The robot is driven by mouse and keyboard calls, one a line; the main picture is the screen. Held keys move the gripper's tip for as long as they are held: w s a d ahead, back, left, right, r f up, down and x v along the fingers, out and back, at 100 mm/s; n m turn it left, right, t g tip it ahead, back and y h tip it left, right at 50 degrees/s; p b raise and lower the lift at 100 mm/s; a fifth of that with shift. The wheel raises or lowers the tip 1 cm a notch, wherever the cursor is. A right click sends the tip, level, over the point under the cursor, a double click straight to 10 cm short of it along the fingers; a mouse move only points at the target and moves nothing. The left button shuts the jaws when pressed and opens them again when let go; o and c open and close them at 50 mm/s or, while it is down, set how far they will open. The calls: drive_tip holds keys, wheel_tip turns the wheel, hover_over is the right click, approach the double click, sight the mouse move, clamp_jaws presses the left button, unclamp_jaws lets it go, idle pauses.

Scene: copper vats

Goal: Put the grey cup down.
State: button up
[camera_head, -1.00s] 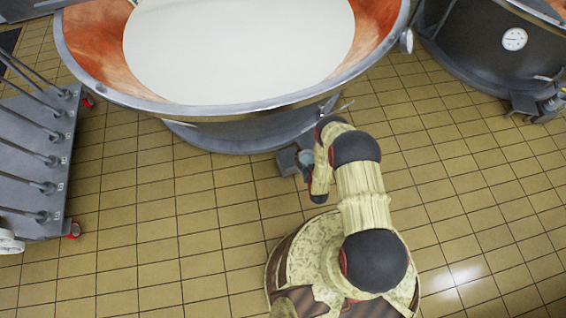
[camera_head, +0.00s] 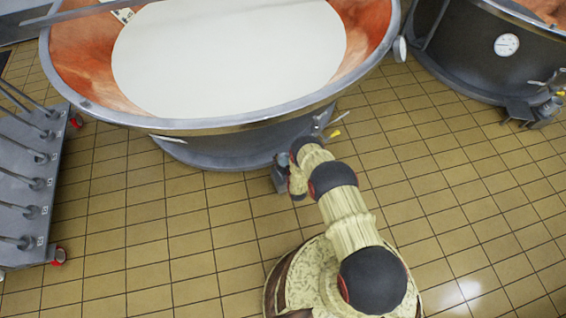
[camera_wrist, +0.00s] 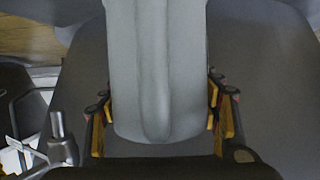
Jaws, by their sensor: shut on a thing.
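In the wrist view the grey cup (camera_wrist: 157,65) fills the middle, with its smooth, ridged side facing the camera. My gripper (camera_wrist: 162,120) is shut on it, with yellow-padded fingers on its left and right sides. A broad, dark grey surface (camera_wrist: 262,70) lies behind the cup; I cannot tell whether the cup touches it. In the head view my arm reaches to the foot of the near copper vat (camera_head: 225,125), and its own links hide the gripper and cup.
Metal fittings (camera_wrist: 58,140) show at the wrist view's left edge. A grey wheeled rack (camera_head: 30,190) stands at the left of the head view. Another vat (camera_head: 490,50) is at upper right. The tiled floor (camera_head: 160,235) between rack and arm is clear.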

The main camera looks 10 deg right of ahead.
sight(283, 160)
drive_tip(key=shift+w+a+f, duration=0.1)
drive_tip(key=shift+w+f, duration=0.25)
drive_tip(key=shift+w, duration=0.05)
wheel_tip(283, 160, down, 4)
drive_tip(key=shift+w+r+b, duration=0.15)
drive_tip(key=shift+r+b, duration=0.1)
drive_tip(key=shift+b, duration=0.8)
drive_tip(key=shift+r, duration=0.1)
drive_tip(key=o, duration=1.9)
drive_tip(key=shift+f, duration=0.2)
